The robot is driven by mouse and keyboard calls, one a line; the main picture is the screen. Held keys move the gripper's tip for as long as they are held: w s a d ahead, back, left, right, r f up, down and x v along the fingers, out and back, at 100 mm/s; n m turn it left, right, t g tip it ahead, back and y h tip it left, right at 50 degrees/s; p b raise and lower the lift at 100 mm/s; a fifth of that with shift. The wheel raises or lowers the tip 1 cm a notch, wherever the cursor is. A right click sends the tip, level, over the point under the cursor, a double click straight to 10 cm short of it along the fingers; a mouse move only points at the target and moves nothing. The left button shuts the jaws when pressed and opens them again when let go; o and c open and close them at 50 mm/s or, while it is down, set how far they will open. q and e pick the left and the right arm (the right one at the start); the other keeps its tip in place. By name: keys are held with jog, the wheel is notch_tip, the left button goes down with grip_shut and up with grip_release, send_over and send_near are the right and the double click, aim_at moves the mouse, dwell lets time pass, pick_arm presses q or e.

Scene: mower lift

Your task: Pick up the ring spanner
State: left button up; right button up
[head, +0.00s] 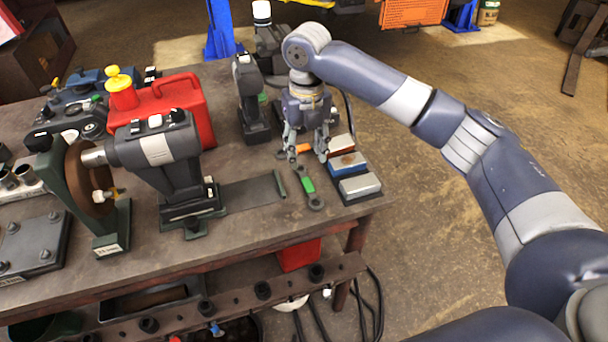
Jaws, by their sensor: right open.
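The ring spanner (308,185) has a green middle and grey ring ends. It lies on the workbench (255,222) near its right front part, pointing from the far left to the near right. My right gripper (307,156) points down over the bench at the spanner's far end. Its fingers are apart, with nothing visibly held between them. I cannot tell whether the fingers touch the bench or the spanner. My left gripper is out of view.
Several block-shaped stones (347,163) stand close to the right of the spanner. A flat dark strip (250,193) lies left of it. A grinder (158,160), a red can (183,105) and a dark power tool (250,97) stand farther left. A small orange item (304,149) lies by the fingers.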

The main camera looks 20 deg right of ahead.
aim_at(308, 184)
jog(key=f, duration=0.1)
jog(key=s+f, duration=0.1)
jog(key=f, duration=0.1)
jog(key=shift+s+f+p, duration=0.1)
jog(key=shift+s+p, duration=0.05)
jog(key=shift+p, duration=0.15)
jog(key=shift+f, duration=0.3)
notch_tip(308, 184, down, 4)
jog(key=shift+d+f+p, duration=0.15)
jog(key=shift+f+p, duration=0.05)
jog(key=shift+p, duration=0.85)
jog(key=shift+f, duration=0.3)
jog(key=shift+w+f, duration=0.15)
jog(key=shift+w, duration=0.05)
jog(key=shift+c, duration=0.3)
jog(key=c, duration=0.4)
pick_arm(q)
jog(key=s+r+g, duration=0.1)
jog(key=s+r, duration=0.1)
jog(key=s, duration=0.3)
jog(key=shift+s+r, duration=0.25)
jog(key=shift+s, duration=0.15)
pick_arm(e)
grip_shut()
